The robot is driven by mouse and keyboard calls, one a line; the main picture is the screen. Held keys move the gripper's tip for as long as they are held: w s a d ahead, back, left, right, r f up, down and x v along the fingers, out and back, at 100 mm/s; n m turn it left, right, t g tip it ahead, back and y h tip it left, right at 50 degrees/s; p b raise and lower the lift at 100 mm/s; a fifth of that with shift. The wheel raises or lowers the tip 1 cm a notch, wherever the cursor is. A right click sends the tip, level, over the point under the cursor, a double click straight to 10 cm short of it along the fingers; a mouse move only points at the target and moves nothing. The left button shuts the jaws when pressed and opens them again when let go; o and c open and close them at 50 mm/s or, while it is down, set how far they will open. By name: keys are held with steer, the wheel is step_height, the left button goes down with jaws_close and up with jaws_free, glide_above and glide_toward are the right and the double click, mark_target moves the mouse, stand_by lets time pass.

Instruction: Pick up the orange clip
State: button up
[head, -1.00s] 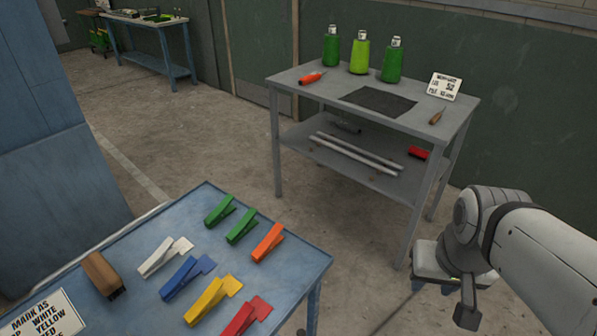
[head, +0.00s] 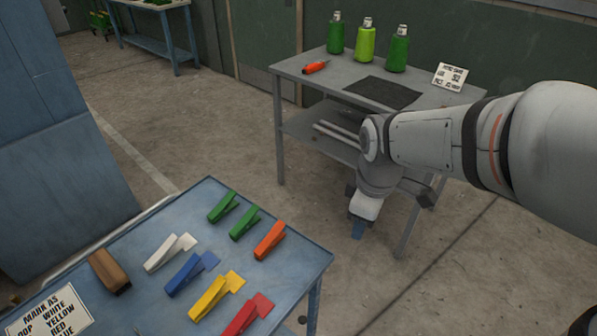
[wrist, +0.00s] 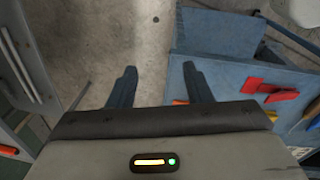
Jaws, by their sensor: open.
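The orange clip (head: 270,240) lies near the right corner of the blue table (head: 290,272) in the head view, right of two green clips (head: 233,215). My gripper (head: 358,230) is open and empty. It points down over the floor beyond the table's right edge, to the right of the orange clip and apart from it.
White (head: 168,252), blue (head: 190,273), yellow (head: 214,297) and red (head: 247,316) clips, a brown block (head: 108,271) and a sign (head: 50,314) share the blue table. A grey table (head: 330,72) with green bottles stands behind my arm. Floor lies open between the tables.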

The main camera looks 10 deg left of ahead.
steer(key=w+a+f+n+p, duration=0.1)
steer(key=w+a+n+p, duration=0.1)
steer(key=a+n, duration=0.7)
steer(key=n+g, duration=0.1)
steer(key=n, duration=0.6)
glide_above(270, 236)
step_height(270, 236, down, 4)
steer(key=shift+w+d+r+p, duration=0.1)
steer(key=shift+d+r+p, duration=0.05)
steer(key=shift+p, duration=0.3)
steer(key=shift+a+f, duration=0.2)
steer(key=shift+f, duration=0.05)
step_height(270, 236, down, 8)
steer(key=shift+r+p, duration=0.25)
steer(key=shift+p, duration=0.5)
steer(key=c, duration=0.9)
